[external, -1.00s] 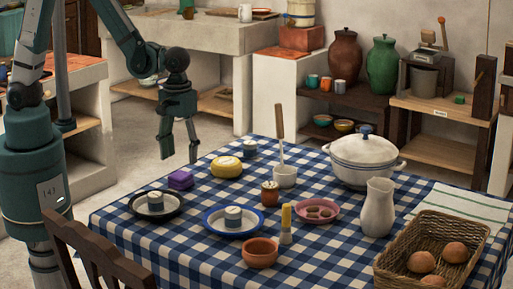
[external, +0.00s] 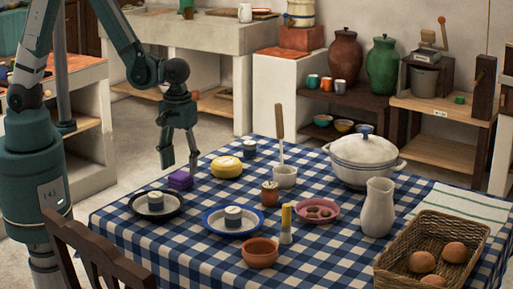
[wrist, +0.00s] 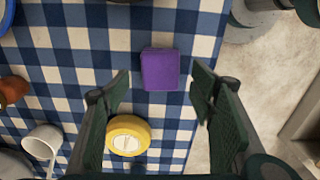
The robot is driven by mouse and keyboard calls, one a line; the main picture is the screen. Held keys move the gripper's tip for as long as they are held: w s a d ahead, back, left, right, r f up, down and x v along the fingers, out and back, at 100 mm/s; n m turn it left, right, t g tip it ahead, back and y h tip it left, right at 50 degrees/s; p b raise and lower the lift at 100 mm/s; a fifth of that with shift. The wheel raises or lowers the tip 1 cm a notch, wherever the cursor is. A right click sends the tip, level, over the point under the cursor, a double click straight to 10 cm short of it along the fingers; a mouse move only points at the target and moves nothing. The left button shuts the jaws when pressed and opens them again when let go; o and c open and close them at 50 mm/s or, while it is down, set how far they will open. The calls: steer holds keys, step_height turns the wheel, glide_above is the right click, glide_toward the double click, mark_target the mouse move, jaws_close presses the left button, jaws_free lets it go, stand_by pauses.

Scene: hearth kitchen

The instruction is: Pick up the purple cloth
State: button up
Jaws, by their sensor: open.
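The folded purple cloth (external: 180,180) lies on the blue checked tablecloth near the table's far left edge. In the wrist view the purple cloth (wrist: 160,69) lies ahead of the fingers, roughly midway between them. My gripper (external: 180,170) is open and points down, just above and by the cloth in the external view. In the wrist view my gripper (wrist: 161,82) has its two fingers spread on either side, with nothing between them touching. Whether a fingertip touches the cloth cannot be told.
A black plate (external: 156,205) and a blue-rimmed plate (external: 233,220) stand nearer. The table edge is close by.

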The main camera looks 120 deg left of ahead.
mark_target(180, 174)
steer(key=shift+f+b, duration=0.5)
steer(key=shift+f, duration=1.55)
steer(key=c, duration=0.9)
